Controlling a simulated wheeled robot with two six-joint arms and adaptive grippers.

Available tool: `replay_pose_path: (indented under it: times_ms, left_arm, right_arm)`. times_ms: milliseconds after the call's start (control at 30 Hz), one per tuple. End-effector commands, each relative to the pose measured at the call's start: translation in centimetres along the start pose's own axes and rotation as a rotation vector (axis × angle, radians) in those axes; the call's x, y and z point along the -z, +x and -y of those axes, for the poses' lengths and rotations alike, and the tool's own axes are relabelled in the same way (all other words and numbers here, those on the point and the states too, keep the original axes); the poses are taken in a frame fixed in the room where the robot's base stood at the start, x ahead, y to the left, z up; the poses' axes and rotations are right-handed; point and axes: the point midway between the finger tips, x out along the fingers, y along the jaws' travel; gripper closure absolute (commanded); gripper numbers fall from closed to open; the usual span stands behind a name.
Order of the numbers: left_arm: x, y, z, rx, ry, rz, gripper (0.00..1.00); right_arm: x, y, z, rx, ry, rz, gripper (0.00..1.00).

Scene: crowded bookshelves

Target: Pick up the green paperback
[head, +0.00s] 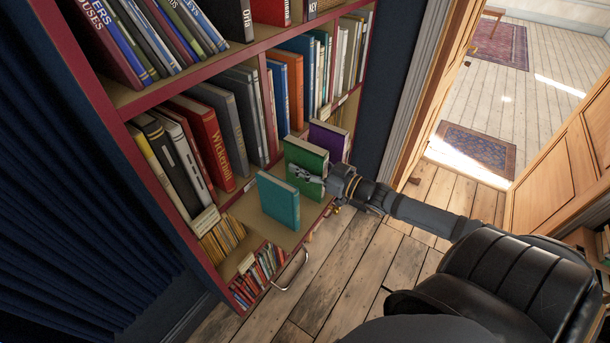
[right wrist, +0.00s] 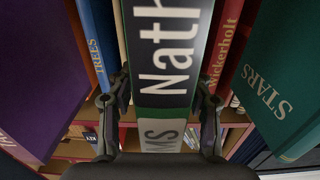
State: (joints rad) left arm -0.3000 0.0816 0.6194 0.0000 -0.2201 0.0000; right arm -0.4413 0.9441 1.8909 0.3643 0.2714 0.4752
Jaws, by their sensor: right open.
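The green paperback (head: 307,156) stands upright at the front of the shelf in the head view. My right gripper (head: 310,175) is at the book, reaching in from the right. In the right wrist view its open fingers (right wrist: 160,100) lie on either side of the spine, with no clear grip on it. The fingers partly cover the book in the head view. My left gripper is not in view.
A teal book (head: 279,202) marked "STARS" stands in front of the green one in the head view, a purple book (head: 328,140) behind it. A row of books, including a red one (head: 203,140), lines the shelf back. Bare floor (head: 365,280) lies right of the bookcase.

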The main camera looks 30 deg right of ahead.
Motion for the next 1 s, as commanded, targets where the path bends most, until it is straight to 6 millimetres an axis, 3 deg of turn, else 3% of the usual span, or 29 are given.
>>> replay_pose_path:
  times_ms: [100, 467, 833, 1000]
  left_arm:
    - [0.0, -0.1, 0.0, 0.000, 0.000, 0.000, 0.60]
    - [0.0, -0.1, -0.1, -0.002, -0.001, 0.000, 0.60]
    - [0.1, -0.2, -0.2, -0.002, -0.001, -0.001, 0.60]
    - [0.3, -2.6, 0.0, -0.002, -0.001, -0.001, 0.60]
  right_arm:
    - [0.1, 0.0, 0.0, 0.000, 0.000, 0.000, 0.52]
    - [0.0, -0.1, 0.0, 0.000, 0.000, 0.001, 1.00]
    - [0.2, -0.1, 0.0, 0.001, -0.001, -0.001, 1.00]
    - [3.0, 0.0, 0.1, 0.003, -0.001, -0.001, 1.00]
